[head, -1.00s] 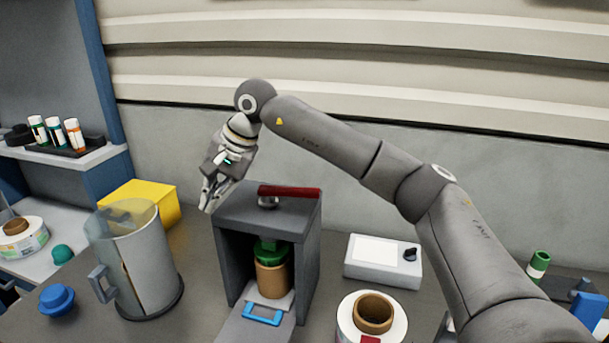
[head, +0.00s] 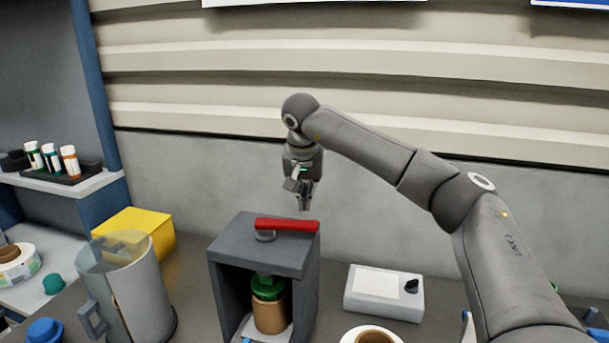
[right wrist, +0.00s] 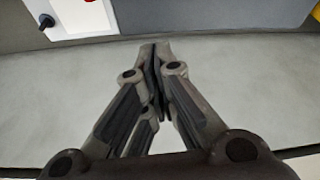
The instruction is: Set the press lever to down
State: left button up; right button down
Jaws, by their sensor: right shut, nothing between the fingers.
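The press (head: 262,247) is a grey box with an open front. A brown jar with a green lid (head: 268,300) stands inside the press. My right gripper (head: 305,207) points down, shut and empty, just above and apparently behind the lever's right end, not visibly touching it. In the right wrist view the closed fingertips (right wrist: 158,48) are over bare grey surface, with the press side (right wrist: 180,14) beyond. My left gripper is not in view.
A white box with a black knob (head: 384,292) stands right of the press. A clear jug (head: 130,295) and a yellow box (head: 140,230) stand to the left. A roll (head: 371,336) is at the front. A grey wall (head: 220,170) is behind.

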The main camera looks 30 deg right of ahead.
aim_at(286, 225)
jog(key=shift+s+a+f, duration=0.15)
jog(key=shift+f, duration=0.1)
jog(key=shift+s+a+p, duration=0.6)
jog(key=shift+s+a, duration=0.4)
jog(key=shift+s, duration=0.2)
jog(key=shift+s+a, duration=0.1)
jog(key=shift+s, duration=0.05)
jog(key=shift+f, duration=0.1)
